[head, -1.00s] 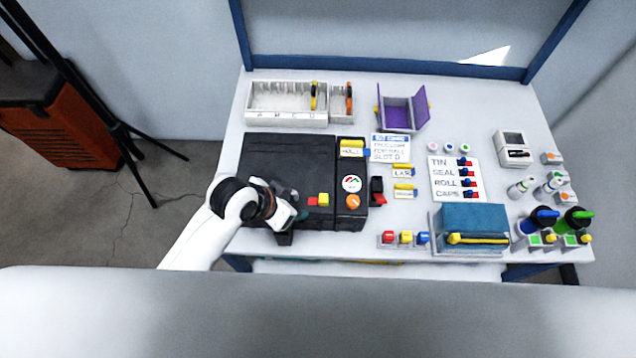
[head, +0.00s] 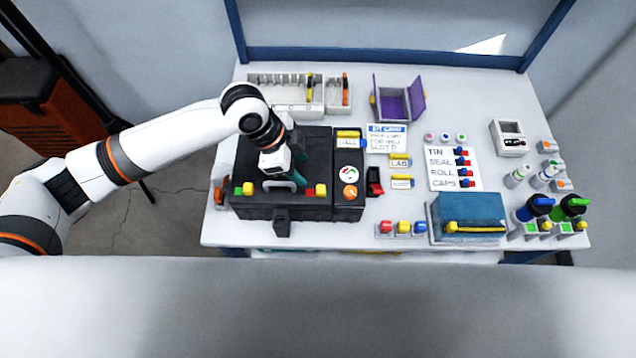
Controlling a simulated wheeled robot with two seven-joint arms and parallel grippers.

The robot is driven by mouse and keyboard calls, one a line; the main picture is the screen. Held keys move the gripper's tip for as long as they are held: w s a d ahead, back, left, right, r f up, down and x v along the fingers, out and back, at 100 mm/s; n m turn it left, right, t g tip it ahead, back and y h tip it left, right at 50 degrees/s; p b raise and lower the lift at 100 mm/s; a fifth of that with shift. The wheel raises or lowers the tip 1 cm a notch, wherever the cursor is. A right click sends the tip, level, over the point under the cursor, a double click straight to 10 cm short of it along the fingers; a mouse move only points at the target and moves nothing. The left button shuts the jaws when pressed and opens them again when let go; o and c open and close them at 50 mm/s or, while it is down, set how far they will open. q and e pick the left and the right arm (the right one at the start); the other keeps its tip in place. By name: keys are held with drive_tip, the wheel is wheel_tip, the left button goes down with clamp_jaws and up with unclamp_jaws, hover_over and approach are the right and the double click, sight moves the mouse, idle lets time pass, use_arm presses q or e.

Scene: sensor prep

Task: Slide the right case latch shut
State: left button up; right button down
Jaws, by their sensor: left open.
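The black case (head: 268,208) lies closed at the left of the table, with a grey handle (head: 280,185) near its front. The right case latch (head: 315,190), with red and yellow parts, is on the front right of its lid. The left latch (head: 244,189), with yellow and green parts, is on the front left. My left gripper (head: 288,176) is open and points down over the case, close to the handle and left of the right latch. Its fingertips are partly hidden, so contact cannot be told. My right gripper is out of view.
A narrow black panel (head: 348,212) with an orange knob adjoins the case on the right. A red and black switch (head: 375,182) stands beyond it. A teal box (head: 470,212) and coloured buttons (head: 403,228) are along the front edge. White bins (head: 288,110) stand behind the case.

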sight(320, 189)
use_arm(q)
drive_tip(key=x, duration=1)
drive_tip(key=shift+d+f, duration=0.25)
clamp_jaws()
